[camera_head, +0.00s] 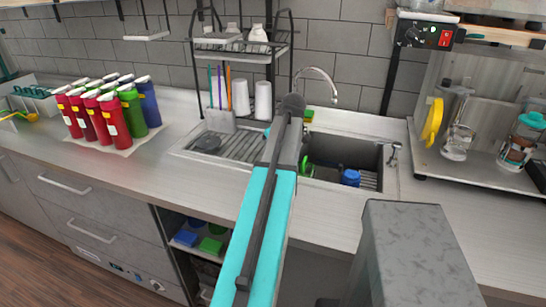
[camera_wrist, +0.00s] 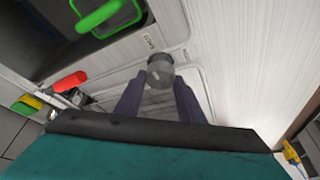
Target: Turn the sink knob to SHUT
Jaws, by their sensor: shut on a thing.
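The sink knob is a round grey knob (camera_wrist: 160,72) in the wrist view, on the metal strip beside the dark basin. My gripper (camera_wrist: 160,84) has its two dark fingers on either side of the knob, shut on it. Small dark lettering (camera_wrist: 147,42) is on the strip by the knob, too small to read surely. In the head view my teal arm reaches over the sink (camera_head: 345,152) and hides the knob and my fingertips. Which way the knob is turned cannot be told.
A curved faucet (camera_head: 318,72) stands behind the basin. A green-rimmed item (camera_wrist: 103,15) and a blue item (camera_head: 350,177) are in the basin. A red handle (camera_wrist: 68,82) lies near my fingers. Bottles (camera_head: 105,108) stand left; a metal drying rack (camera_head: 240,50) stands behind.

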